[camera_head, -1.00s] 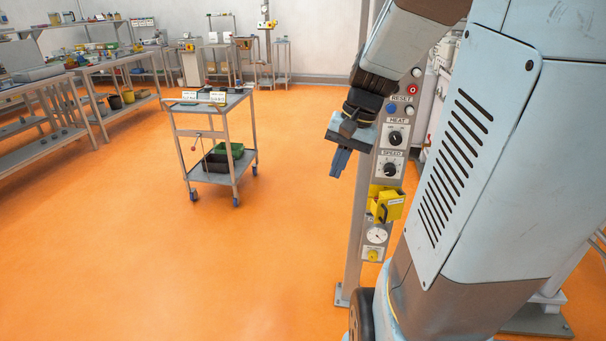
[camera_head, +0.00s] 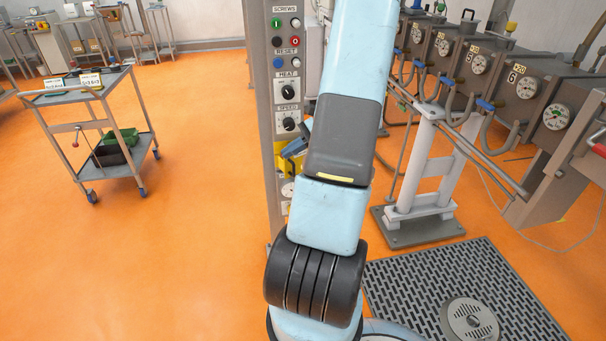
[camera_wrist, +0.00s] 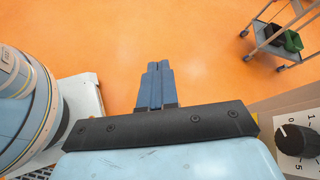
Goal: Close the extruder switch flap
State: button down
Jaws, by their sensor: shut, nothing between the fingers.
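The yellow switch cover (camera_head: 284,162) is on the grey control panel (camera_head: 262,110), below the SPEED knob (camera_head: 290,124). My arm hides much of it, and I cannot tell how its flap stands. In the head view, part of my gripper (camera_head: 293,147) shows as a blue piece beside the yellow cover, partly behind my arm. I cannot tell whether it touches. In the wrist view, my gripper (camera_wrist: 158,66) has its two blue fingers together and empty, above the orange floor. The yellow cover is not in the wrist view.
A grey trolley (camera_head: 107,101) with a green bin stands at the left. The extruder barrel with gauges (camera_head: 530,86) and a white support stand (camera_head: 415,180) are at the right. A panel knob (camera_wrist: 296,140) is close at the wrist view's right edge. Orange floor is open at left.

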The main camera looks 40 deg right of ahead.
jog(key=s+d+f+m+t+h, duration=0.2)
jog(key=s+d+f+m+t, duration=0.3)
jog(key=d+f, duration=0.3)
jog(key=s+d+f+m+t+h, duration=0.1)
jog(key=s+d+f+m+t, duration=0.2)
jog(key=d+f+m+t, duration=0.4)
jog(key=w+a+f+g, duration=0.1)
jog(key=w+a, duration=0.4)
jog(key=w, duration=0.7)
jog(key=shift+w+a+f, duration=0.2)
jog(key=shift+w+a, duration=0.05)
jog(key=shift+a, duration=0.15)
jog(key=shift+d+h, duration=0.1)
jog(key=shift+h, duration=0.3)
